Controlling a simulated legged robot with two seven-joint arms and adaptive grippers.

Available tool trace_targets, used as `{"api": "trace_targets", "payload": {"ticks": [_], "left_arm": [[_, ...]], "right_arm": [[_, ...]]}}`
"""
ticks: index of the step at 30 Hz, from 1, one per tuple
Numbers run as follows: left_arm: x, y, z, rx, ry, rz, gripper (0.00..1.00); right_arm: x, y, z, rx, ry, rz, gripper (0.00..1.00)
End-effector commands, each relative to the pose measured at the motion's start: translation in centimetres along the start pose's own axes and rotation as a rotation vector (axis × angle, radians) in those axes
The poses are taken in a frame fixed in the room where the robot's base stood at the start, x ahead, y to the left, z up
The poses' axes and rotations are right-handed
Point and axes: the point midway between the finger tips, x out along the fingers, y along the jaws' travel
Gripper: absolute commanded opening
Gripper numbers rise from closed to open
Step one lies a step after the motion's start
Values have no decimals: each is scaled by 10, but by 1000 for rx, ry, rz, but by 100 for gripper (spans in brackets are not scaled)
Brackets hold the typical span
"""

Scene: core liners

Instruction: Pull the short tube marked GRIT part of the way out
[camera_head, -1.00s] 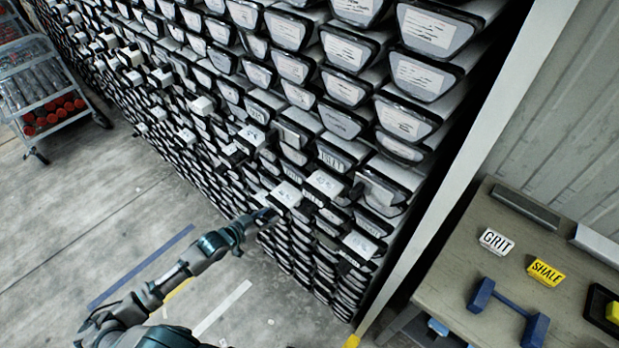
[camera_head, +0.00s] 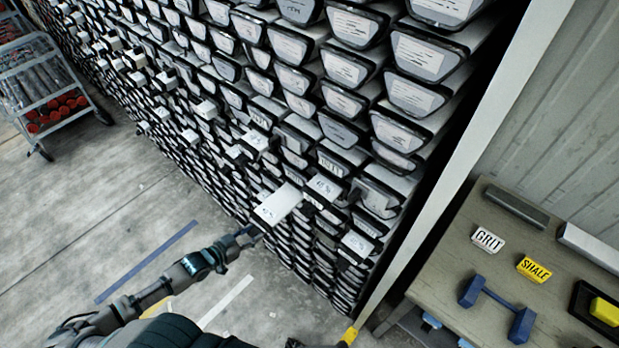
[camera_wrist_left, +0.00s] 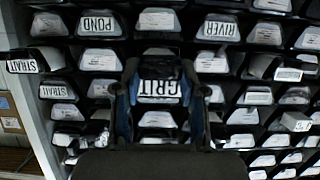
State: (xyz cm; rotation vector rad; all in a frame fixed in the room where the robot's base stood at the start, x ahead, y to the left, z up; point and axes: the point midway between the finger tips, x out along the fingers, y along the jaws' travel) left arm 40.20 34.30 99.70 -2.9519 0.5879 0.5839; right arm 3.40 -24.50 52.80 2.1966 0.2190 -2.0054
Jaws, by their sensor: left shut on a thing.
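The GRIT tube (camera_head: 277,206) is a pale, flat-topped liner that sticks out of the rack further than the tubes around it in the head view. The left gripper also shows in the left wrist view (camera_wrist_left: 161,75). The tube's back part is hidden inside the rack. My right gripper is not in view.
Other tube ends fill the rack closely, including POND (camera_wrist_left: 96,25), RIVER (camera_wrist_left: 219,29) and STRAIT (camera_wrist_left: 22,66). A bench (camera_head: 445,275) at right holds GRIT and SHALE blocks and a blue dumbbell-shaped object (camera_head: 497,308). A cart (camera_head: 45,85) stands at left. The floor before the rack is open.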

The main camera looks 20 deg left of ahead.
Motion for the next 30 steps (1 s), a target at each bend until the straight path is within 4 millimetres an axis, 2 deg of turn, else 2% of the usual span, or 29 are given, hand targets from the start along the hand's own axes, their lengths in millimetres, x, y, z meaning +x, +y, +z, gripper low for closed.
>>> {"api": "trace_targets", "payload": {"ticks": [9, 16, 28, 29, 30], "left_arm": [[-27, 0, 12, -1, -11, 0, 0], [-43, 0, 22, -2, -11, 0, 0], [-49, 0, 22, -1, -5, 0, 0], [-49, 0, 22, -1, -5, 0, 49], [-49, 0, 22, -1, -5, 0, 59]], "right_arm": [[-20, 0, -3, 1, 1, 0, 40], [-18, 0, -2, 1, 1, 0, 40], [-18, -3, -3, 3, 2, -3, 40], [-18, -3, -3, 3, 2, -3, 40], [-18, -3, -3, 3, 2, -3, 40]]}}
